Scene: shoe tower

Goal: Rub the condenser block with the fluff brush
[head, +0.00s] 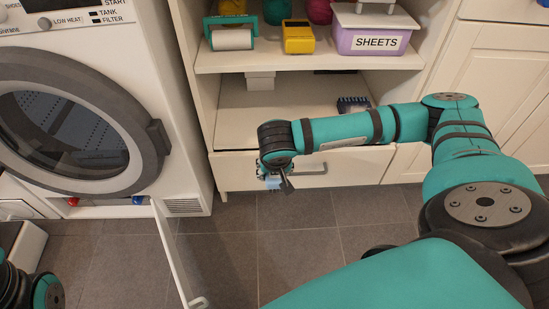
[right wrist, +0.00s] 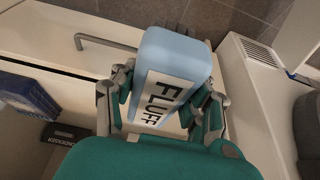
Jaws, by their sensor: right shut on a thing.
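The fluff brush (right wrist: 172,75) is light blue with a white FLUFF label. My right gripper (right wrist: 165,100) is shut on it, with a finger on each side in the right wrist view. In the head view my right gripper (head: 283,181) is low in front of the drawer, and only a bit of the light blue brush (head: 272,183) shows. A dark blue finned block, apparently the condenser block (head: 353,104), sits on the lower shelf to the right, apart from the brush. It also shows at the left of the right wrist view (right wrist: 28,92). My left gripper is out of view.
A black CONDENSER plate (right wrist: 65,133) is near the block. The lower shelf (head: 290,105) is mostly bare, with a white box (head: 260,82) at its back. A drawer handle (head: 312,171) juts out below.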

